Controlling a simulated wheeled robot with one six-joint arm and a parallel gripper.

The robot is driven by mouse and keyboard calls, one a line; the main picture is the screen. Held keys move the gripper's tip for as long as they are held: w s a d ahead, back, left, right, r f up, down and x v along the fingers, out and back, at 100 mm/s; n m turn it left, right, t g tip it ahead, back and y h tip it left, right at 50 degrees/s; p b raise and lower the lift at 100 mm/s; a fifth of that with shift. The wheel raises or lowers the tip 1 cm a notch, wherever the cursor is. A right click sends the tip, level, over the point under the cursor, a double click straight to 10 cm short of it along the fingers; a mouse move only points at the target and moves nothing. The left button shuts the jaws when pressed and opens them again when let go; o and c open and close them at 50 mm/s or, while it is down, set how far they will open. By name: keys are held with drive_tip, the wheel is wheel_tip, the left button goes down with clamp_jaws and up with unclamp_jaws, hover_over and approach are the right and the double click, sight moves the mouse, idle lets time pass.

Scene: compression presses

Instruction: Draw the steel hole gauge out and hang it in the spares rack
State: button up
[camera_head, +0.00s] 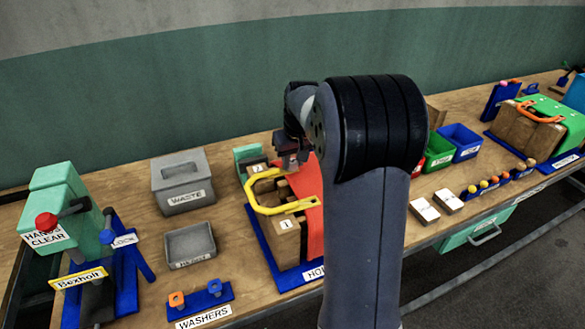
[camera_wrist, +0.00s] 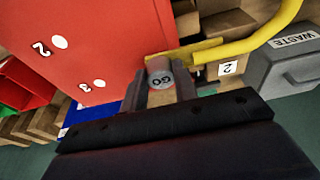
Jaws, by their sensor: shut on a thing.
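My gripper (camera_wrist: 162,92) is shut on a short grey cylinder marked GO, the steel hole gauge (camera_wrist: 160,72), in the wrist view. Only its marked end shows, so I cannot tell whether its far end sits in a hole. In the head view my gripper (camera_head: 289,160) is over the wooden-block fixture, beside the red plate (camera_head: 309,199), and the gauge is not distinguishable. The red plate also shows in the wrist view (camera_wrist: 80,35), with holes numbered 2 and 3. No rack bears a readable SPARES label.
A yellow bar handle (camera_head: 262,209) curves close to my gripper. Left stand a WASTE bin (camera_head: 183,175), a grey tray (camera_head: 190,240) and a green press (camera_head: 60,205). Green (camera_head: 438,150) and blue (camera_head: 461,138) bins stand right. An upright blue rack (camera_head: 497,103) is at the far right.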

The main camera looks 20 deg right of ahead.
drive_tip(key=shift+r+p, duration=0.35)
drive_tip(key=shift+r, duration=0.05)
clamp_jaws()
drive_tip(key=shift+r, duration=0.3)
drive_tip(key=shift+p+v, duration=0.8)
drive_tip(key=shift+p, duration=0.05)
drive_tip(key=shift+w+r+p, duration=0.2)
drive_tip(key=shift+r+p, duration=1.45)
drive_tip(key=shift+r, duration=0.4)
drive_tip(key=shift+w, duration=0.1)
